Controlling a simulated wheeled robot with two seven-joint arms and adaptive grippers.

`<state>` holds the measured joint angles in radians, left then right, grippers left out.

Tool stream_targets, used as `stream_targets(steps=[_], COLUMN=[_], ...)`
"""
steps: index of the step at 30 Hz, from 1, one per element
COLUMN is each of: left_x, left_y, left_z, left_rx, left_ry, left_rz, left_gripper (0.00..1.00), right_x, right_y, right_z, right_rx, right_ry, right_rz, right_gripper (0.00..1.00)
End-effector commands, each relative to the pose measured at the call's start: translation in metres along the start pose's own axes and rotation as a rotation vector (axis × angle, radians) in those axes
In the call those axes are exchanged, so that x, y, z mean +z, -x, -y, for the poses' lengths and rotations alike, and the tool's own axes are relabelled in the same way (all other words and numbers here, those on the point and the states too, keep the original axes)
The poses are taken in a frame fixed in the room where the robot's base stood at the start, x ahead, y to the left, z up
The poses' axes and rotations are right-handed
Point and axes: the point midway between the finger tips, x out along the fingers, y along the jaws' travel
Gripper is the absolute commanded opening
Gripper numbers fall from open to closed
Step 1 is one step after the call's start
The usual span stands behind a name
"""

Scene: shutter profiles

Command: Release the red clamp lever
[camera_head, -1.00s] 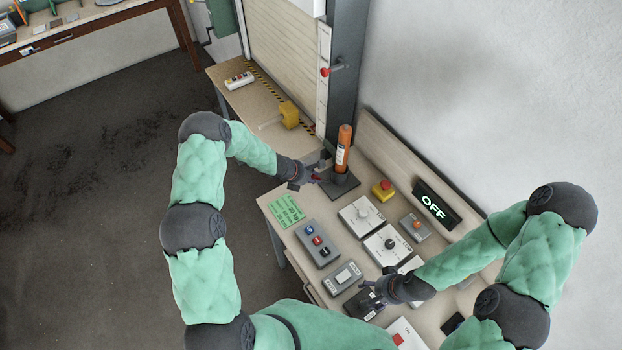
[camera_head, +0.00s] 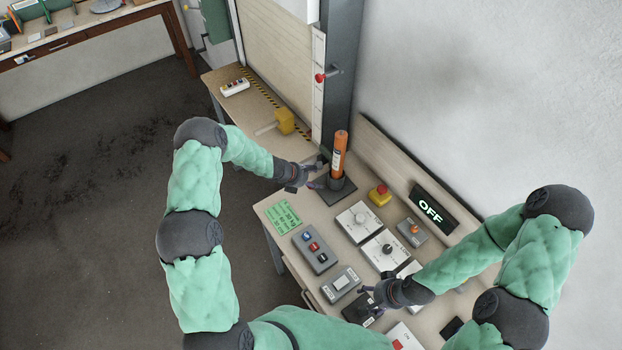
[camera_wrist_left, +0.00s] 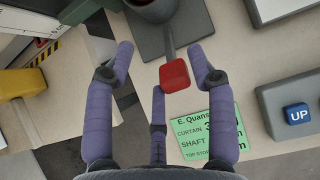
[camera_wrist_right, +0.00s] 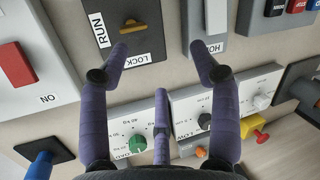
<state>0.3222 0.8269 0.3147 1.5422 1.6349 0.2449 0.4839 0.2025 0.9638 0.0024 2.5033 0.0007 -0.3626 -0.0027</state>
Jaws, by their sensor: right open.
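In the left wrist view the red clamp lever (camera_wrist_left: 174,75) has a red block grip on a grey rod that leads to a dark round holder (camera_wrist_left: 165,25). In the head view an orange cylinder (camera_head: 339,153) stands upright in this holder; the lever's grip is hidden there by my gripper. My left gripper (camera_head: 315,176) is open. Its fingers (camera_wrist_left: 160,60) spread on both sides of the red grip, with gaps and no clear contact. My right gripper (camera_head: 368,300) is open and empty over the panel, by a RUN/LOCK key switch (camera_wrist_right: 128,28) in the right wrist view.
A green label (camera_head: 284,216) and a button box with an UP button (camera_head: 317,248) lie near the left gripper. A yellow box with a red button (camera_head: 380,195) and an OFF sign (camera_head: 432,209) are to the right. A yellow mallet-like object (camera_head: 284,121) lies further back.

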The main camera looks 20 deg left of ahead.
Motion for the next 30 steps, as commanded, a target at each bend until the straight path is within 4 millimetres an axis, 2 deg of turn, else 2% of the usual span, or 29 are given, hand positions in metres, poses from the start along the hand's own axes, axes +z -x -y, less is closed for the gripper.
stream_targets(steps=[5, 18, 24, 30], left_x=[-0.002, 0.002, 0.002, 0.002], left_y=[0.018, 0.096, 0.114, 0.117], left_z=[0.003, -0.001, -0.002, -0.002], left_rx=[-0.006, -0.001, 0.0, -0.001], left_ry=[0.002, -0.001, -0.002, 0.0], left_rz=[-0.003, 0.002, 0.002, 0.002], left_gripper=[0.55, 0.55, 0.55, 0.55], right_x=[0.0, 0.0, 0.0, 0.0], right_y=[0.0, 0.0, 0.0, 0.0], right_z=[0.0, 0.0, 0.0, 0.0], right_rx=[0.0, 0.0, 0.0, 0.0], right_ry=[0.0, 0.0, 0.0, 0.0], right_rz=[0.0, 0.0, 0.0, 0.0], right_gripper=[0.63, 0.63, 0.63, 0.63])
